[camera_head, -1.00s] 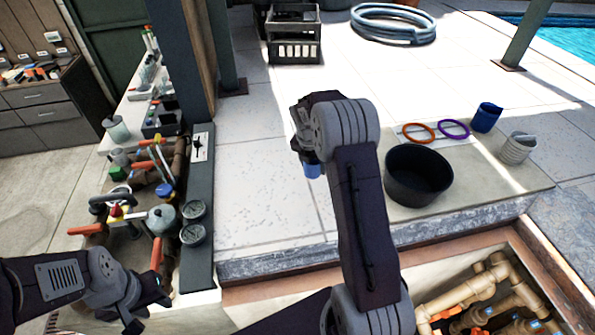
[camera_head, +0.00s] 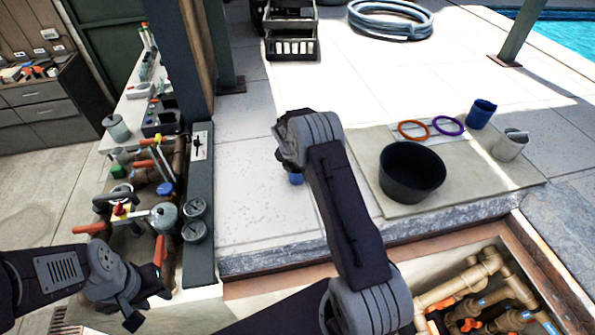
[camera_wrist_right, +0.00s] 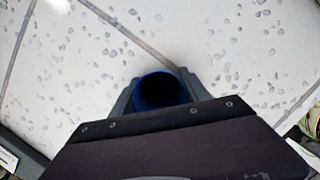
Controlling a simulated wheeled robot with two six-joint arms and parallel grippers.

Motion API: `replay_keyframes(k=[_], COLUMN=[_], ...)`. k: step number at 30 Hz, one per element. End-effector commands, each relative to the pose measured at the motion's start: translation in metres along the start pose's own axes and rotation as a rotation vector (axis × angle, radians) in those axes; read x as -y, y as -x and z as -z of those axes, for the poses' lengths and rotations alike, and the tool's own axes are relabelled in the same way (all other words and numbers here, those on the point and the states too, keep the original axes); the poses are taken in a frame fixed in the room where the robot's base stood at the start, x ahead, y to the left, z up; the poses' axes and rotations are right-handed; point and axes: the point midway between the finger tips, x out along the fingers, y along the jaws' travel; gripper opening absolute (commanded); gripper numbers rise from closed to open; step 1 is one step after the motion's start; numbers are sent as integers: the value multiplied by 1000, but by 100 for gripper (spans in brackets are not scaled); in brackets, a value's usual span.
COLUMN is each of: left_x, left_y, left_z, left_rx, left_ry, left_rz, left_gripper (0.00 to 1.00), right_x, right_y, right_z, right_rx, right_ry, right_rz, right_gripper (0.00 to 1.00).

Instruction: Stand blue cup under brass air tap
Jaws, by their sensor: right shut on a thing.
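My right gripper (camera_wrist_right: 160,84) is shut on a blue cup (camera_wrist_right: 160,92); the wrist view looks into its dark open mouth between the two fingers. In the head view the cup's blue side (camera_head: 295,179) shows below my right wrist, over the pale paving, and the fingers are mostly hidden. My left gripper (camera_head: 148,306) is at the lower left, its fingers apart and empty, near the pipework. Valves and taps with orange, yellow and blue handles (camera_head: 150,165) crowd the left bench; I cannot tell which is the brass air tap.
Two gauges (camera_head: 194,220) stand at the bench's right edge, beside a dark post. An open pit with pipes (camera_head: 470,295) is lower right.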

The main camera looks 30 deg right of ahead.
Motion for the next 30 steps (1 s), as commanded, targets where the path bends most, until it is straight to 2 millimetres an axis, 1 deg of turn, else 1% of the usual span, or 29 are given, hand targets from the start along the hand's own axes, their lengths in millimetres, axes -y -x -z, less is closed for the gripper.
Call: replay_keyframes(k=[3,4,5,6,15,17,19,23,30], left_x=[0,0,0,0,0,0,0,0,0], left_y=[-2,-2,-1,-1,-1,1,-2,-8,-17], left_z=[0,0,0,0,0,0,0,-1,-2], left_rx=[0,0,0,0,0,0,0,0,0], left_ry=[0,0,0,0,0,0,0,0,0], left_rz=[0,0,0,0,0,0,0,0,0], left_gripper=[36,36,36,36,36,36,36,36,36], right_x=[0,0,0,0,0,0,-1,-1,-1], right_y=[-3,-3,-3,-2,-2,1,6,30,82], right_z=[1,1,1,1,0,0,-1,-1,-1], right_rx=[0,0,0,0,0,0,2,4,4], right_ry=[0,0,0,0,0,0,0,0,1], right_rz=[0,0,0,0,0,0,-2,-4,-3], right_gripper=[10,57,65,76,76,76,76,76,76])
